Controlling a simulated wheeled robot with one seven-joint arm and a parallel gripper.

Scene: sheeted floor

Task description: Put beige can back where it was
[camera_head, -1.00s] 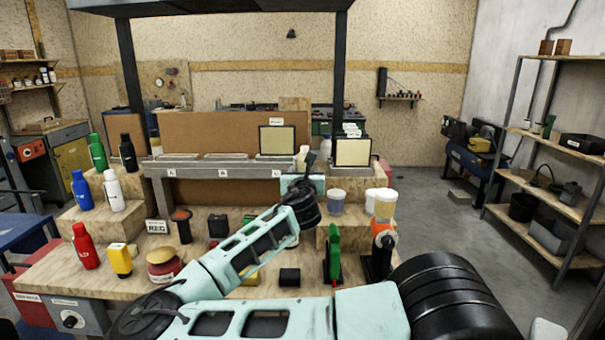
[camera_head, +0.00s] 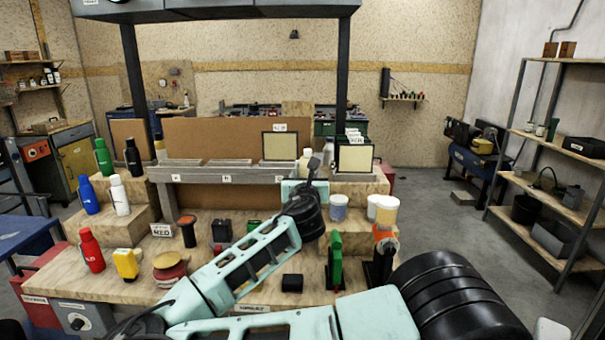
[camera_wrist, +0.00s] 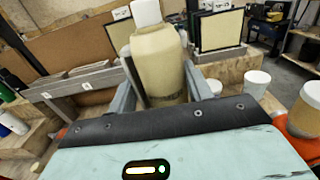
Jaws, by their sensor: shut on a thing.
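The beige can (camera_wrist: 160,62), a cream bottle shape with a white cap, stands upright between the two grey fingers of my gripper (camera_wrist: 166,82) in the wrist view. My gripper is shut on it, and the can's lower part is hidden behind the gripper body. In the head view the can (camera_head: 305,160) shows above my mint-coloured wrist, in front of the grey raised ledge (camera_head: 225,172) at the back of the bench. I cannot tell whether its base touches anything.
Framed panels (camera_head: 356,156) stand right of the can. Coloured bottles (camera_head: 91,250) stand on wooden steps at the left. A green item (camera_head: 335,258) and a black block (camera_head: 292,282) stand in front.

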